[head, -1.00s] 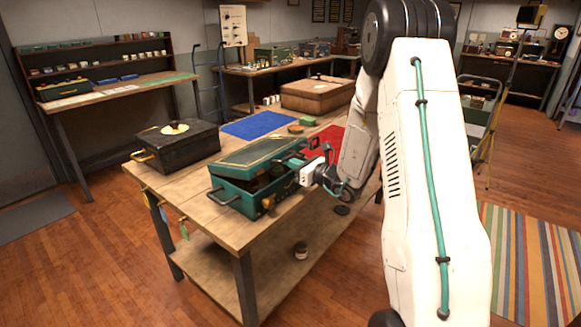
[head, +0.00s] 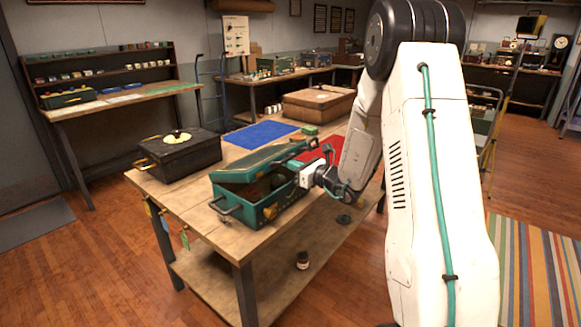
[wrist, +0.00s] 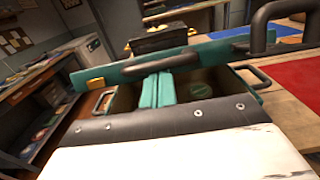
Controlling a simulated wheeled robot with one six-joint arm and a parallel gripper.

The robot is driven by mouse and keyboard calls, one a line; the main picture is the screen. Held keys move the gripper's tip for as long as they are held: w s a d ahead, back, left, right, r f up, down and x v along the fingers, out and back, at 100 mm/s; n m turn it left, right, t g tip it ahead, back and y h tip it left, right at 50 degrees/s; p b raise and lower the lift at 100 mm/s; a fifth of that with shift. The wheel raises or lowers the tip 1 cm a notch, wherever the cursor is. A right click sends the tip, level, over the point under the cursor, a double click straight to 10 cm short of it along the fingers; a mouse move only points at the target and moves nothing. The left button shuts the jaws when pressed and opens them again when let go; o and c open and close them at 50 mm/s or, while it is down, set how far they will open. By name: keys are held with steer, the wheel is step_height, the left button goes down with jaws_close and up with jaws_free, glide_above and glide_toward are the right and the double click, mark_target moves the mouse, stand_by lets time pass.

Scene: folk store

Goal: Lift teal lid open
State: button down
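The teal case (head: 283,207) stands on the near part of the wooden workbench. Its teal lid (head: 262,161) is partly raised, with a dark gap showing inside. My gripper (head: 297,176) is at the case's right-hand side, by the lid's free edge. In the wrist view, the lid (wrist: 215,52) crosses above the open case (wrist: 122,98), with a dark handle and a brass latch on its edge. My two teal fingers (wrist: 156,91) look side by side, with their tips just below the handle. Their exact contact with the lid is unclear.
A black case (head: 180,156) stands to the left on the workbench (head: 205,195). A blue mat (head: 260,134), red mat (head: 322,158) and brown case (head: 318,105) lie beyond. The bench edge is close in front of the teal case. The floor in front is clear.

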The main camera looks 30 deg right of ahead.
steer(key=shift+r, duration=0.1)
steer(key=shift+w+a+r, duration=0.1)
steer(key=shift+w+r, duration=0.1)
steer(key=shift+r, duration=0.35)
steer(key=shift+w+a+r, duration=0.1)
steer(key=shift+w+r, duration=0.1)
steer(key=shift+r, duration=0.45)
steer(key=shift+w+a+r, duration=0.1)
steer(key=shift+w+r, duration=0.2)
steer(key=shift+r, duration=0.25)
steer(key=shift+w+a+r, duration=0.1)
steer(key=shift+w+r, duration=0.15)
steer(key=shift+r, duration=0.3)
steer(key=shift+w+a+r, duration=0.2)
steer(key=shift+w+r, duration=0.5)
steer(key=shift+r, duration=0.35)
steer(key=shift+s, duration=0.1)
